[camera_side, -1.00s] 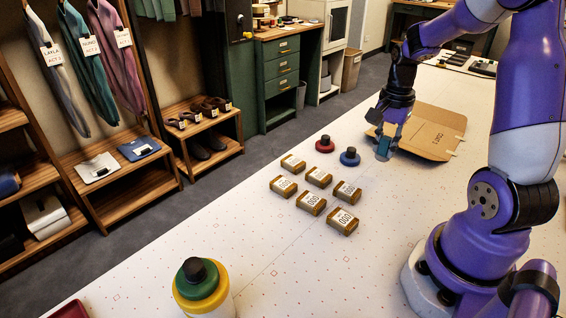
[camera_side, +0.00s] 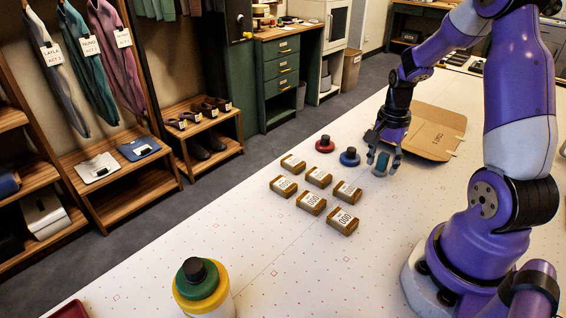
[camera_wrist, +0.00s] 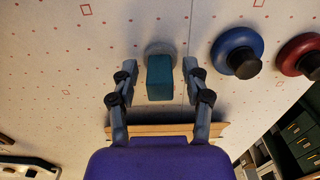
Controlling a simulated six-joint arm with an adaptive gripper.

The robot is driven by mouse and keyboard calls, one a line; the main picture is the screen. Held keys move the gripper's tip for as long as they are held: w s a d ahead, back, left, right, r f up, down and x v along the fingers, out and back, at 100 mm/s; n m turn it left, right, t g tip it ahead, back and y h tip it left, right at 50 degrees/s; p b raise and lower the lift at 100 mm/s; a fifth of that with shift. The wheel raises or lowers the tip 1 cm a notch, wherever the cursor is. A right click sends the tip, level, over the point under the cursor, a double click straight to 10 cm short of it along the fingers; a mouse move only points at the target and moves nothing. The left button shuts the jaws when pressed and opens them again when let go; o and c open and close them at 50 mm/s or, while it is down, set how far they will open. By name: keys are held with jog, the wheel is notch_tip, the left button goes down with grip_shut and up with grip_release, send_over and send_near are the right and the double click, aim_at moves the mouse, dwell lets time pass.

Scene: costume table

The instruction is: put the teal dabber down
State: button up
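The teal dabber (camera_side: 381,163) is upright on the white patterned table, to the right of the blue dabber. In the wrist view the teal dabber (camera_wrist: 160,78) shows a blocky teal handle over a round grey base. My gripper (camera_side: 383,155) is low around it. In the wrist view my gripper (camera_wrist: 160,76) has its fingers on either side of the handle, with a visible gap on each side, so it is open. In the side view the near finger hides part of the dabber.
A blue dabber (camera_side: 350,157) and a red dabber (camera_side: 325,144) stand just left. Several brown labelled blocks (camera_side: 311,202) lie nearer the camera. An open cardboard piece (camera_side: 428,132) lies behind my gripper. A yellow-green bottle (camera_side: 200,287) stands at the front. The table's front middle is clear.

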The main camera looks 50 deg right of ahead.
aim_at(384, 155)
notch_tip(384, 155, up, 11)
jog(key=shift+r, duration=0.15)
jog(key=s+a+r+n+t, duration=0.1)
jog(key=a+r+n+t, duration=0.1)
jog(key=a+n, duration=0.7)
jog(key=a+r+n+t, duration=0.2)
jog(key=a+n+t, duration=0.1)
jog(key=a+n, duration=0.6)
jog(key=shift+s+a+r+t, duration=0.3)
jog(key=shift+s+a+r, duration=0.05)
jog(key=shift+a, duration=0.65)
